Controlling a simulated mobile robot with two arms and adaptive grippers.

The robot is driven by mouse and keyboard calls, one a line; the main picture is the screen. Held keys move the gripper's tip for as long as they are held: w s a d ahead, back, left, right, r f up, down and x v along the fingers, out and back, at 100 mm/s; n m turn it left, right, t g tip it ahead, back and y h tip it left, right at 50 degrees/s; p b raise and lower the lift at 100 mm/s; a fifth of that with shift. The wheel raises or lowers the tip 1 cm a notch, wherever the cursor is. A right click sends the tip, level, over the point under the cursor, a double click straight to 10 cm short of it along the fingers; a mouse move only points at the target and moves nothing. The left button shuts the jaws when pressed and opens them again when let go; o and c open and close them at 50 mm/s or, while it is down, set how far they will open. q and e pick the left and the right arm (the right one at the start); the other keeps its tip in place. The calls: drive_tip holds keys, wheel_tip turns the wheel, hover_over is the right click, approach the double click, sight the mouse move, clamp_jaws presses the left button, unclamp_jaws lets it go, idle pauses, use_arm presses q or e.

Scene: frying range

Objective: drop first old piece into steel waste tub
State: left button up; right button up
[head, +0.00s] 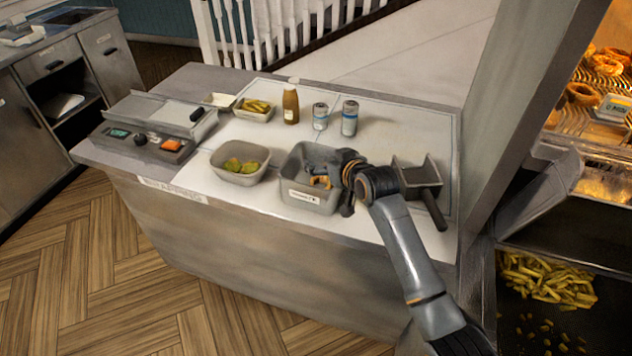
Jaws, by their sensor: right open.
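The steel waste tub (308,199), a grey box with a small label on its front, stands on the white worktop. Some brown-orange pieces (319,181) lie inside it at its right side, partly in shadow. My right gripper (343,186) is at the tub's right rim, pointing down, and is open. The arm hides part of the tub's right wall, and I cannot see anything between the fingers. My left gripper is not in view.
A tub with green-yellow slices (241,179) stands left of the waste tub. Behind are a sauce bottle (290,106), two cans (349,118) and a tray of fries (256,109). A steel scoop (420,179) lies right of my gripper.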

drive_tip(key=v, duration=1.1)
drive_tip(key=shift+s, duration=0.15)
